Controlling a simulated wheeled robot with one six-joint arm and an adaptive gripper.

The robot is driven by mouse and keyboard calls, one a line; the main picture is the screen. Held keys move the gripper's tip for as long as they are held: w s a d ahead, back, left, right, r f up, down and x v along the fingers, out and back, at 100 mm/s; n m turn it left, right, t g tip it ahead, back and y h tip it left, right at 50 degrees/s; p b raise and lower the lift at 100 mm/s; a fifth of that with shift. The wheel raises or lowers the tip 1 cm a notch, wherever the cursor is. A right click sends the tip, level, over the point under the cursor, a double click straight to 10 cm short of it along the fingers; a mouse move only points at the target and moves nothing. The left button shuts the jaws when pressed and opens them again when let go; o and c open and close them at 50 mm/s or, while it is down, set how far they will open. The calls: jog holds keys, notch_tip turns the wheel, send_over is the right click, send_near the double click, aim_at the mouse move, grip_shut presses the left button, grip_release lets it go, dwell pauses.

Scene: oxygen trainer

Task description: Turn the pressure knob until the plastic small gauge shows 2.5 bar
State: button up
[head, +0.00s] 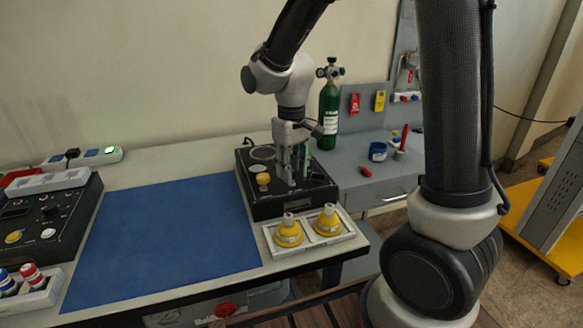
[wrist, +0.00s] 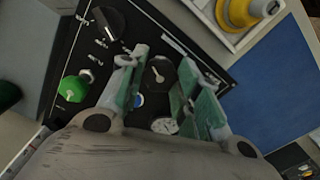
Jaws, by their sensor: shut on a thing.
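The black trainer box (head: 262,207) stands at the back right of the bench. My gripper (head: 293,178) points down over its top panel. In the wrist view, a dark many-sided knob (wrist: 157,76) with a pale pointer mark sits between the green-padded fingers of my gripper (wrist: 162,66), which is shut on it. A small round gauge (wrist: 164,126) with a white face lies just below the knob in the wrist view, partly between the fingers. Its needle and scale are too small to read. In the head view the fingers hide the knob.
A black dial (wrist: 106,22) and a green knob (wrist: 76,87) are on the panel beside my fingers. A white tray (head: 270,241) with two yellow pieces stands in front of the box. A green cylinder (head: 328,110) stands behind. A blue mat (head: 170,235) is clear.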

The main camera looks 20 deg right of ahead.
jog(key=m, duration=0.4)
jog(key=shift+m, duration=2.5)
jog(key=o, duration=1)
notch_tip(320, 180, up, 12)
